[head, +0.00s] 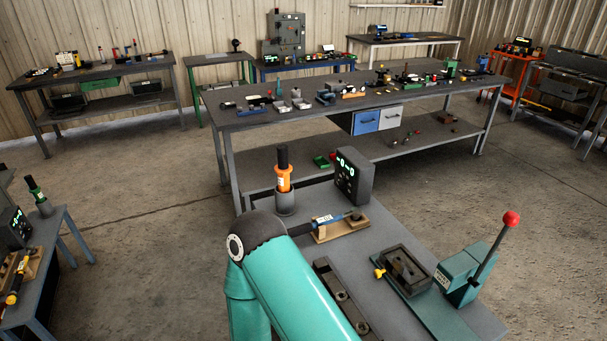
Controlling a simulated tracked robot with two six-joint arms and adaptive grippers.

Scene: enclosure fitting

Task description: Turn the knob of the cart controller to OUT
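No part in view is clearly marked as the cart controller, and I cannot make out its knob or an OUT mark. A dark grey box with green lit digits (354,176) stands upright at the back of the near bench. A similar box with green digits (17,228) stands on the bench at the left edge, partly cut off. A grey cabinet with small buttons or lamps (284,36) stands far off by the back wall. A teal arm of mine rises from the bottom middle and covers part of the near bench. Neither gripper's fingertips can be seen.
The near bench (388,222) holds an orange-and-black tool (284,170) in a grey cup, a blue-handled tool (336,219) on a wooden rest, a dark vise-like fixture (405,268) and a green lever press (458,276) with a red knob. A long workbench (243,118) stands behind.

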